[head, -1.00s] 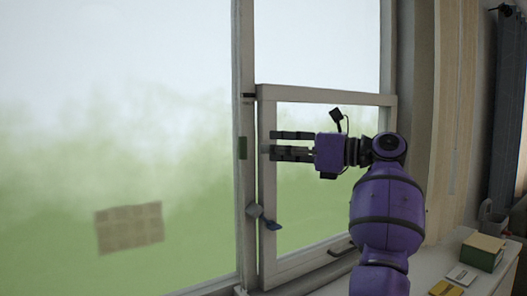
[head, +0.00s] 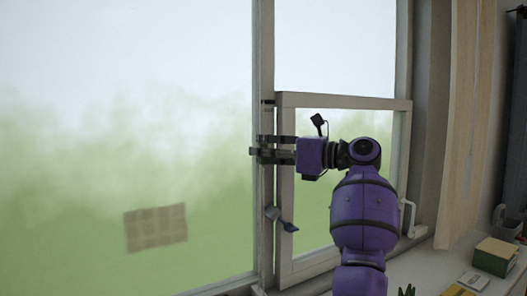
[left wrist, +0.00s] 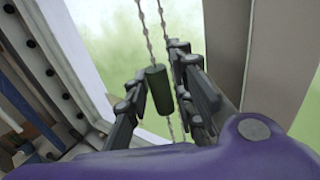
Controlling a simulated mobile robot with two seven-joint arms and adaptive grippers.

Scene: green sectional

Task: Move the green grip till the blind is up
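The green grip (left wrist: 157,90) is a dark green cylinder on a beaded chain (left wrist: 144,32) in the left wrist view. It hangs slightly tilted between the two fingers of my left gripper (left wrist: 159,66). No blind cloth can be made out. My right gripper is not in view.
The window post (head: 264,80) stands directly behind the fingers, with the small sash frame (head: 340,100) beside it. A latch handle (head: 288,226) sits below my gripper. A green-and-tan box (head: 494,262) and small items are on the sill at the lower right.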

